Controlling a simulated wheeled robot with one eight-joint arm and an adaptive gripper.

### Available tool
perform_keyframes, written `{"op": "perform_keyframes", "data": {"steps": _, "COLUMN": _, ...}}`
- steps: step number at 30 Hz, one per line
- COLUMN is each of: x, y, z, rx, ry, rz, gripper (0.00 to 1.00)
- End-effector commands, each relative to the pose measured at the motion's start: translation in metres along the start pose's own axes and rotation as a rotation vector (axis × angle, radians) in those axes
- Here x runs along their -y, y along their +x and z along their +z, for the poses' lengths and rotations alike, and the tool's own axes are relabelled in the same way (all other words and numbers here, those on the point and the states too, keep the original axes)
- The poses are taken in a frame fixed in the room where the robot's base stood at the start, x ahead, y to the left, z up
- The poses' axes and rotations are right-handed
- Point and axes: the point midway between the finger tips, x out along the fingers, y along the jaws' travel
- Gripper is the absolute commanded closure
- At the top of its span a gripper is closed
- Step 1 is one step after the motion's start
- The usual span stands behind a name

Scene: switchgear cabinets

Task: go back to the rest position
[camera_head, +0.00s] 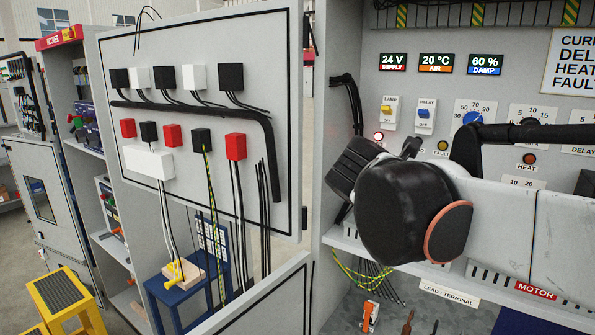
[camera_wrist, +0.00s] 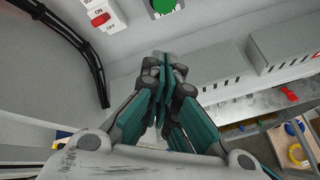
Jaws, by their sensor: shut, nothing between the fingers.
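My gripper (camera_wrist: 168,75) shows in the wrist view, its teal-padded fingers together and empty. The fingers point toward the grey cabinet wall and a pale trunking strip. In the head view my arm crosses the right side in front of the open cabinet (camera_head: 425,38); my gripper itself cannot be made out there.
The cabinet panel holds a yellow lamp switch (camera_head: 387,109), a blue relay switch (camera_head: 425,114) and dials, partly hidden by my arm. An open door (camera_head: 290,150) stands to the left. A yellow step stool (camera_head: 60,295) is at lower left. The wrist view shows a green button (camera_wrist: 163,5).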

Motion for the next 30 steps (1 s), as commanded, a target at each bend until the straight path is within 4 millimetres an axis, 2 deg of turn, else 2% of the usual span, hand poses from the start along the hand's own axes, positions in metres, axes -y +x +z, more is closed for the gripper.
{"op": "perform_keyframes", "data": {"steps": 1, "x": 0.031, "y": -0.001, "z": -0.007, "rx": -0.049, "ry": 0.164, "rz": -0.031, "gripper": 1.0}}
{"op": "perform_keyframes", "data": {"steps": 6, "x": 0.112, "y": -0.011, "z": -0.046, "rx": -0.202, "ry": 0.755, "rz": -0.164, "gripper": 1.0}}
{"op": "perform_keyframes", "data": {"steps": 9, "x": 0.149, "y": -0.02, "z": -0.071, "rx": -0.269, "ry": 1.086, "rz": -0.259, "gripper": 1.0}}
{"op": "perform_keyframes", "data": {"steps": 12, "x": 0.177, "y": -0.029, "z": -0.094, "rx": -0.316, "ry": 1.369, "rz": -0.352, "gripper": 1.0}}
{"op": "perform_keyframes", "data": {"steps": 21, "x": 0.228, "y": -0.053, "z": -0.149, "rx": -0.388, "ry": 2.016, "rz": -0.621, "gripper": 1.0}}
{"op": "perform_keyframes", "data": {"steps": 30, "x": 0.254, "y": -0.024, "z": -0.19, "rx": -0.39, "ry": 2.026, "rz": -0.626, "gripper": 1.0}}
